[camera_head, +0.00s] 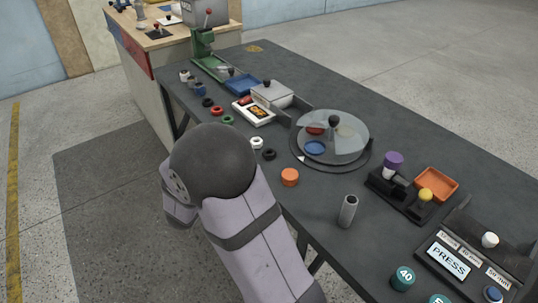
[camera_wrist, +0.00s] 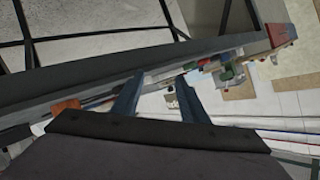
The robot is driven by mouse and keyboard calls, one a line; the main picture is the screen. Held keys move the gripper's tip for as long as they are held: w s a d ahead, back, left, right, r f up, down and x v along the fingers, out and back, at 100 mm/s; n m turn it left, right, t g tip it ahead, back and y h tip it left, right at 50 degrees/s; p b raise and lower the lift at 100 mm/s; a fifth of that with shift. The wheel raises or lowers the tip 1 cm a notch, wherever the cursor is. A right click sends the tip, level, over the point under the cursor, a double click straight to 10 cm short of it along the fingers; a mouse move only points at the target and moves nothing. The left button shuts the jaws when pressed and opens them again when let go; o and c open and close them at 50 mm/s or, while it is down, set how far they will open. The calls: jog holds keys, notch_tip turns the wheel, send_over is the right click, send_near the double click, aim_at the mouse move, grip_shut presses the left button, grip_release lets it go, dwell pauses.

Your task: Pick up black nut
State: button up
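Two small black ring-shaped pieces lie along the near left edge of the dark table (camera_head: 400,133) in the head view. One black nut (camera_head: 269,154) is beside a white ring, and another black ring (camera_head: 208,102) is farther back, beside a red one. I cannot tell from looks alone which is the named nut. My gripper shows in the wrist view (camera_wrist: 161,82), with two dark fingers apart and nothing seen between them. In the head view my arm's rounded joint hides the gripper. I cannot pick out a black nut in the wrist view.
A white ring (camera_head: 257,142), a green ring (camera_head: 228,120) and an orange cap (camera_head: 290,177) line the same edge. A round glass-covered turntable (camera_head: 352,127) stands behind. A grey cylinder (camera_head: 347,211) stands upright to the right. A blue tray (camera_head: 242,84) is farther back.

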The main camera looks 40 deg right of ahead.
jog(key=s+d+g+h, duration=0.1)
jog(key=d, duration=0.1)
jog(key=s+d+n+g+h, duration=0.1)
jog(key=s+d+h, duration=0.1)
jog(key=s+d+n+g+h, duration=0.1)
jog(key=d, duration=0.2)
jog(key=shift+s+f+h+p, duration=0.2)
jog(key=shift+s+h+p, duration=0.05)
jog(key=shift+h+p, duration=0.15)
jog(key=shift+p+x, duration=0.35)
jog(key=shift+x, duration=3.35)
jog(key=shift+w, duration=0.15)
jog(key=shift+c, duration=0.6)
jog(key=c, duration=0.7)
